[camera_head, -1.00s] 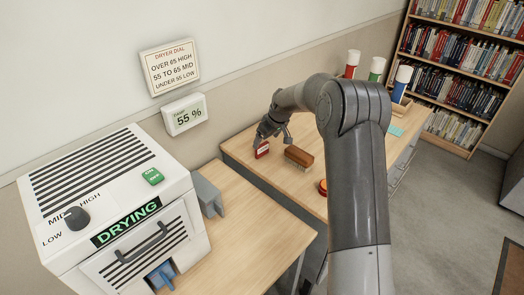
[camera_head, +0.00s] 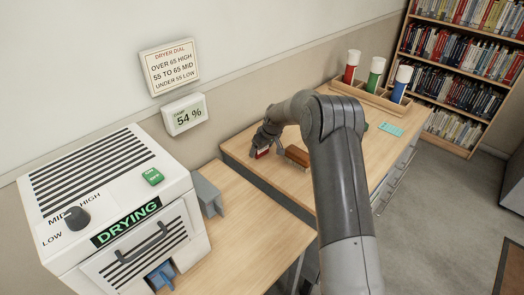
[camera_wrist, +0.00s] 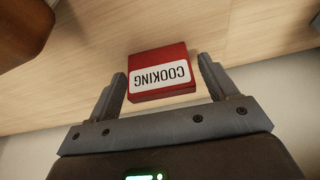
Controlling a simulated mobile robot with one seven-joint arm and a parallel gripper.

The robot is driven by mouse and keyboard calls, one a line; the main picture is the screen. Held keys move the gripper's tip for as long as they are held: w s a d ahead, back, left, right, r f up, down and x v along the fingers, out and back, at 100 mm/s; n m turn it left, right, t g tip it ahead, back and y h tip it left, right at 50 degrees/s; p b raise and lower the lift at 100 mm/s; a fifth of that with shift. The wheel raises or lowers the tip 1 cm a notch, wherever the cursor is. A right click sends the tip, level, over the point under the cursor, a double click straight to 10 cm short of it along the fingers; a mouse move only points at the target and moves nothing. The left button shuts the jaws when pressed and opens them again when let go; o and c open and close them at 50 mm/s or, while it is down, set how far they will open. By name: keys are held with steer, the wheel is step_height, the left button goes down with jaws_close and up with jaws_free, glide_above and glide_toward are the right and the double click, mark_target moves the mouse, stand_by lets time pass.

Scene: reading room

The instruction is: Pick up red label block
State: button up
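The red label block (camera_wrist: 158,63) has a white label reading COOKING, upside down in the wrist view. It rests on the wooden desk, and a small part of it (camera_head: 262,154) shows under my gripper in the head view. My gripper (camera_wrist: 163,67) is open, with one finger on each side of the block. In the head view my gripper (camera_head: 261,147) is low over the desk, hiding most of the block.
A brown brush-like block (camera_head: 297,156) lies just right of my gripper. Red, green and blue cylinders stand in a wooden rack (camera_head: 374,99) behind. The white dryer (camera_head: 115,185) reads DRYING; a wall meter (camera_head: 185,115) shows 54 %.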

steer(key=c, duration=0.9)
steer(key=shift+o, duration=0.2)
